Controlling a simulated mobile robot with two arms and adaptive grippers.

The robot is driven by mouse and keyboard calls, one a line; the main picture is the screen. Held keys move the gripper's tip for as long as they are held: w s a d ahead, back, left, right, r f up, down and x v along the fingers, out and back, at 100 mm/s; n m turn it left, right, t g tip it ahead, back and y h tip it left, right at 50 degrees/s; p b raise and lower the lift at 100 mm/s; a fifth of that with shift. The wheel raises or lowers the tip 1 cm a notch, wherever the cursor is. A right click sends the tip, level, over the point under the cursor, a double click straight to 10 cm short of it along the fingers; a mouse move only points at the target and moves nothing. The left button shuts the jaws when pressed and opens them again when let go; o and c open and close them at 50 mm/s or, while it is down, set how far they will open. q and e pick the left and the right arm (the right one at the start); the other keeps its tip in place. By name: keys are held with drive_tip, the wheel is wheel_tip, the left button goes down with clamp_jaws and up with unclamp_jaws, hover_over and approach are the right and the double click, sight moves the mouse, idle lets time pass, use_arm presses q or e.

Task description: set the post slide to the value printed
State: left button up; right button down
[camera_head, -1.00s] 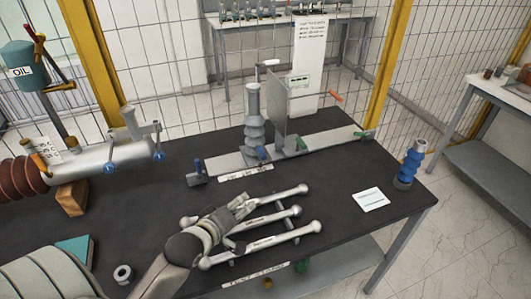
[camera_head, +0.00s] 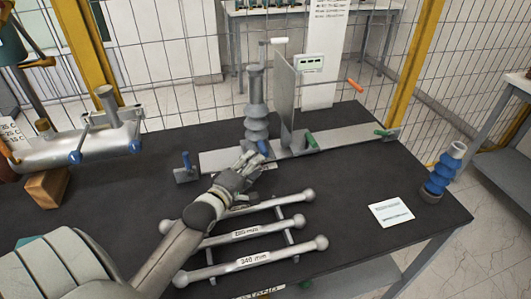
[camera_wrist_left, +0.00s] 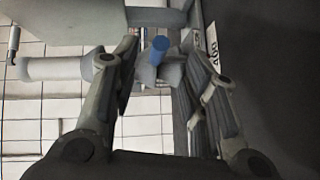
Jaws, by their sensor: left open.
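The grey ribbed post (camera_head: 256,105) stands upright on a flat metal rail (camera_head: 350,135), left of an upright plate (camera_head: 285,95). My left gripper (camera_head: 250,160) is open at the foot of the post, in front of the rail. In the wrist view, a blue handle (camera_wrist_left: 159,46) shows between the open fingers (camera_wrist_left: 162,62), and I cannot tell whether they touch it. A scale label (camera_wrist_left: 213,45) beside the right finger reads about 400. A white printed card (camera_head: 391,212) lies on the table, its text too small to read.
A blue ribbed piece (camera_head: 441,178) stands at the right edge.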

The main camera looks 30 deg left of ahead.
sight(265, 155)
use_arm(q)
drive_tip(key=w, duration=0.5)
drive_tip(key=w+f, duration=0.1)
drive_tip(key=w, duration=0.2)
drive_tip(key=shift+a+p, duration=0.35)
drive_tip(key=shift+p, duration=0.05)
drive_tip(key=shift+f, duration=0.1)
use_arm(e)
drive_tip(key=shift+w+d+r, duration=0.1)
drive_tip(key=shift+w+r, duration=0.45)
drive_tip(key=shift+w, duration=0.35)
use_arm(q)
drive_tip(key=shift+c, duration=0.5)
use_arm(e)
drive_tip(key=shift+s, duration=0.15)
use_arm(q)
clamp_jaws()
use_arm(e)
drive_tip(key=shift+s, duration=0.1)
